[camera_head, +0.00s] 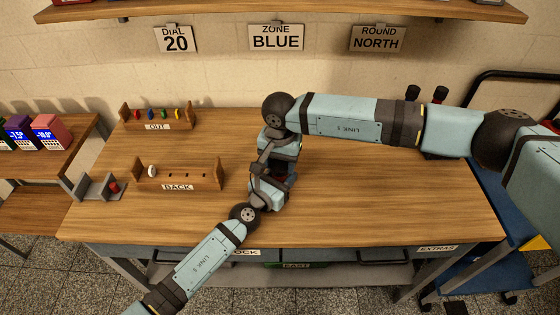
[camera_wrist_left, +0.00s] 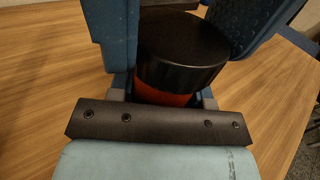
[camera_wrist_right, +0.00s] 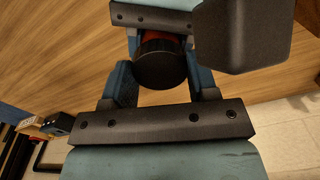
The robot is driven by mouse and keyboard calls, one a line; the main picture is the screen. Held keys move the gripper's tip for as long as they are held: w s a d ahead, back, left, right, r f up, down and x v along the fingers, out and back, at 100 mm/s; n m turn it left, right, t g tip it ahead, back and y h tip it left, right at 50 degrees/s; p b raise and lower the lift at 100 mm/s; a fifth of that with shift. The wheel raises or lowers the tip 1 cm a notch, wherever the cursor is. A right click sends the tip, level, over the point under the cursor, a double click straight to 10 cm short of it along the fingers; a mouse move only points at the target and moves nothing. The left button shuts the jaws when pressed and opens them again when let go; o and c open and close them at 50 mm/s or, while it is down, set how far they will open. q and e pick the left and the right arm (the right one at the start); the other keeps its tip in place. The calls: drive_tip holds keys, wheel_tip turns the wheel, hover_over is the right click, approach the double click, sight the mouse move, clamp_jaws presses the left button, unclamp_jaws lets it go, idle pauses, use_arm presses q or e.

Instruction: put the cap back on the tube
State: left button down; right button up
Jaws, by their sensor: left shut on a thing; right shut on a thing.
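My right gripper (camera_head: 282,152) and my left gripper (camera_head: 272,180) meet over the middle of the table, the right one coming from above. The tube is a red body (camera_wrist_left: 165,97) held in my left gripper, low between its fingers in the left wrist view. The black cap (camera_wrist_left: 183,50) is directly over the tube's end, in line with it. In the right wrist view the cap (camera_wrist_right: 160,62) is between the fingers of my right gripper, with a bit of red tube behind it. I see no clear gap between cap and tube, but cannot tell whether it is seated.
The wooden table (camera_head: 400,205) is mostly clear around the grippers. A rack marked OUT (camera_head: 157,126) with several coloured pieces and a rack marked BACK (camera_head: 205,186) with a white piece stand at the left. A grey holder (camera_head: 98,188) with a red piece sits at the left edge.

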drive_tip(key=m, duration=0.6)
drive_tip(key=shift+m, duration=0.4)
drive_tip(key=m, duration=2.3)
drive_tip(key=shift+m, duration=0.4)
drive_tip(key=m, duration=0.4)
drive_tip(key=shift+f, duration=0.1)
drive_tip(key=m, duration=1.1)
drive_tip(key=shift+m, duration=0.4)
drive_tip(key=o, duration=1)
